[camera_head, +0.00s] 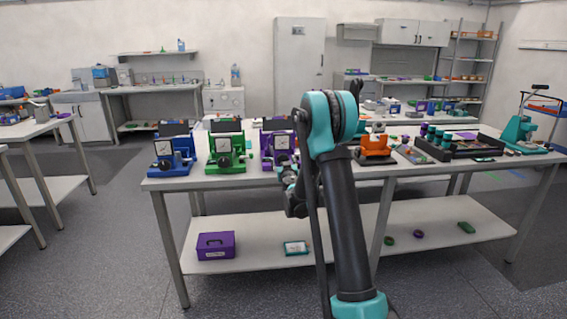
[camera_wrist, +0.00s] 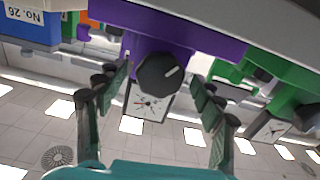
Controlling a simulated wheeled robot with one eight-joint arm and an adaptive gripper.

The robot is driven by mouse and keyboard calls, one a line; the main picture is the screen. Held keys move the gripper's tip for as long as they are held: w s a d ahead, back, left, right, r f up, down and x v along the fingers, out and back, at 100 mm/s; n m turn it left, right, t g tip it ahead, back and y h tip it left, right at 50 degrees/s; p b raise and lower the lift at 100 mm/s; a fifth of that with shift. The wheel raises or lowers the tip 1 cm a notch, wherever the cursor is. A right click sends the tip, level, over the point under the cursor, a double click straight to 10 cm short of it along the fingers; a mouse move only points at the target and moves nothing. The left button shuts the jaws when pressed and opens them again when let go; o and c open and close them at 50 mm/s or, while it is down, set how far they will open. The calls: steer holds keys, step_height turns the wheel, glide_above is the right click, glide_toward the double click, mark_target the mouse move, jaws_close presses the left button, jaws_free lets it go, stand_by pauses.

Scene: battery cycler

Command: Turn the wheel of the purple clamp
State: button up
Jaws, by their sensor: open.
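The purple clamp (camera_head: 278,143) stands on the front edge of the long table, partly hidden behind my arm. In the wrist view the purple clamp (camera_wrist: 200,42) appears upside down, with a round black wheel (camera_wrist: 158,76) bearing a light mark and a white dial (camera_wrist: 147,106) beside it. My gripper (camera_wrist: 160,84) is open, with one finger on each side of the wheel in the picture. No finger visibly touches the wheel. In the head view my gripper (camera_head: 288,182) is near the table edge in front of the clamp, mostly dark and hard to make out.
A green clamp (camera_head: 226,148) and a blue clamp (camera_head: 172,152) stand left of the purple one. An orange device (camera_head: 375,147) stands to the right, near a black tray (camera_head: 440,150). The lower shelf (camera_head: 345,236) holds a purple box (camera_head: 216,245).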

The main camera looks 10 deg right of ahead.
steer(key=c, duration=1.2)
steer(key=shift+o, duration=0.2)
steer(key=shift+n, duration=0.3)
steer(key=n, duration=1.2)
steer(key=shift+n, duration=0.4)
steer(key=o, duration=1.2)
steer(key=shift+c, duration=0.2)
